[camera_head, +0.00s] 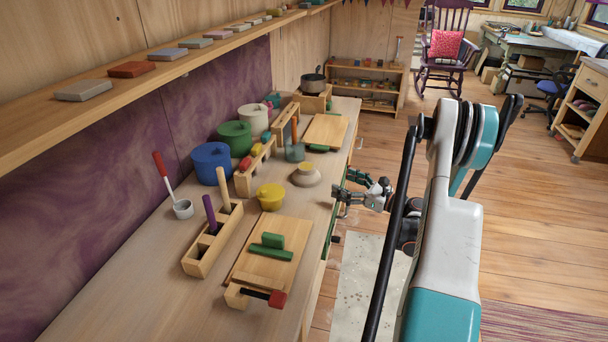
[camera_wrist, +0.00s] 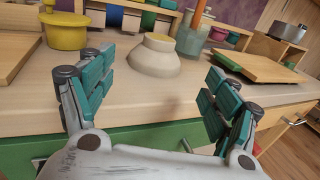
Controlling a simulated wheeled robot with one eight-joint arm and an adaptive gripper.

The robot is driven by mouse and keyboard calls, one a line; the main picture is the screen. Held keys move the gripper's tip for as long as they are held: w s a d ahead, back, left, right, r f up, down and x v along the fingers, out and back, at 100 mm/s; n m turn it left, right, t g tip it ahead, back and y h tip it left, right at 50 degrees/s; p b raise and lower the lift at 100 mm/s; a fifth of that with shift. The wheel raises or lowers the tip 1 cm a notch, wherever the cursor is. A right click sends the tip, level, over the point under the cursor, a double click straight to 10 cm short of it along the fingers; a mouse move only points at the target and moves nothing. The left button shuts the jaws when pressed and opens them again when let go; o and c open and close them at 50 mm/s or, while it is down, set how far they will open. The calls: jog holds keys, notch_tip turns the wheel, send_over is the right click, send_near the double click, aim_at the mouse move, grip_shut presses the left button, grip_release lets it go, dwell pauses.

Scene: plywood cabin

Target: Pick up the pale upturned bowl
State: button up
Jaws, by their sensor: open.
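The pale upturned bowl (camera_head: 306,176) sits on the wooden counter (camera_head: 150,290), to the right of a yellow pot. In the wrist view the bowl (camera_wrist: 153,60) stands upside down, its narrow foot on top, ahead of and between my fingers. My gripper (camera_head: 345,190) is at the counter's front edge, to the right of the bowl in the head view. In the wrist view my gripper (camera_wrist: 155,95) is open and empty, its teal-padded fingers spread wide. The fingers are apart from the bowl.
The yellow pot (camera_head: 270,196) is left of the bowl, and a grey-green glass jar (camera_head: 295,152) stands close behind it. Cutting boards lie on both sides: a near board (camera_head: 262,268) with green blocks and a far board (camera_head: 326,130). A green drawer front (camera_wrist: 120,145) is below the counter edge.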

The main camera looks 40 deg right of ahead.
jog(key=b, duration=0.2)
send_near(313, 169)
jog(key=x, duration=0.4)
jog(key=shift+w+f, duration=0.1)
jog(key=shift+f, duration=0.2)
jog(key=shift+r+b+x, duration=0.2)
jog(key=shift+b+x, duration=0.8)
jog(key=shift+x, duration=2.2)
jog(key=c, duration=1.5)
